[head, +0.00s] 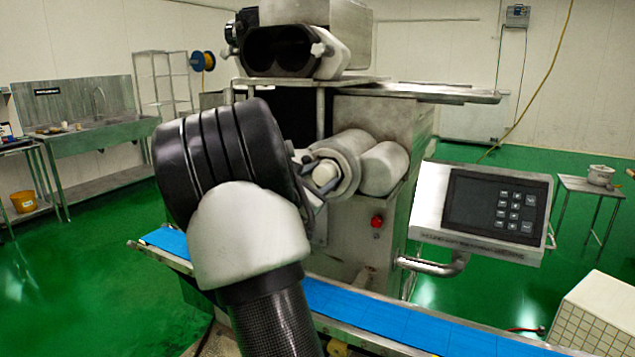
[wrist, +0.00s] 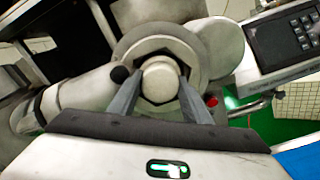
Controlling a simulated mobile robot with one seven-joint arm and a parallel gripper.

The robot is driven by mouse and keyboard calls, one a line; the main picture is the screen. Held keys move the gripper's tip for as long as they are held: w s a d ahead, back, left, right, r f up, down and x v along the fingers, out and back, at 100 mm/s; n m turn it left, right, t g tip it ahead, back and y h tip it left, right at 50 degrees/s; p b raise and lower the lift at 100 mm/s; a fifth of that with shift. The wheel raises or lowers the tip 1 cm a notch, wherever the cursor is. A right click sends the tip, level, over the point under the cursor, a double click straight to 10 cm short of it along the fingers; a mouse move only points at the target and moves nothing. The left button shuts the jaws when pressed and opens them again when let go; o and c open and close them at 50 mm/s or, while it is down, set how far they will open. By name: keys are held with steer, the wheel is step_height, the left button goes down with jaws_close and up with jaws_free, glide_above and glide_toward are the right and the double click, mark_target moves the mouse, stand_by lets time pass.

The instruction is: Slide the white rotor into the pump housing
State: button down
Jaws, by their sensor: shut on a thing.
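The white rotor (wrist: 160,74) shows in the wrist view as a pale round end in the dark hexagonal opening of the pump housing (wrist: 196,48). The housing is a thick grey metal cylinder; it also shows in the head view (head: 350,148), with the rotor's end (head: 325,171) at its mouth. My gripper (wrist: 158,90) is shut on the rotor, one finger on either side of its end. In the head view my gripper (head: 314,178) is partly hidden by my arm. How deep the rotor sits is hidden.
A second pale cylinder (head: 384,168) lies right of the housing. A control panel (head: 482,210) stands on the right, with a red button (head: 376,221) nearer the housing. A blue conveyor belt (head: 385,319) runs below. A dark twin-opening hopper (head: 280,50) is above.

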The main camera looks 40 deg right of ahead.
steer(key=shift+w+d, duration=0.1)
steer(key=shift+d, duration=0.05)
steer(key=c, duration=0.9)
jaws_free()
steer(key=shift+r, duration=0.1)
steer(key=shift+w+r, duration=0.1)
steer(key=shift+w+b+v, duration=0.2)
steer(key=shift+b+v, duration=0.2)
steer(key=shift+v, duration=2.4)
steer(key=shift+s+a, duration=0.7)
steer(key=shift+a, duration=0.2)
steer(key=shift+f, duration=0.2)
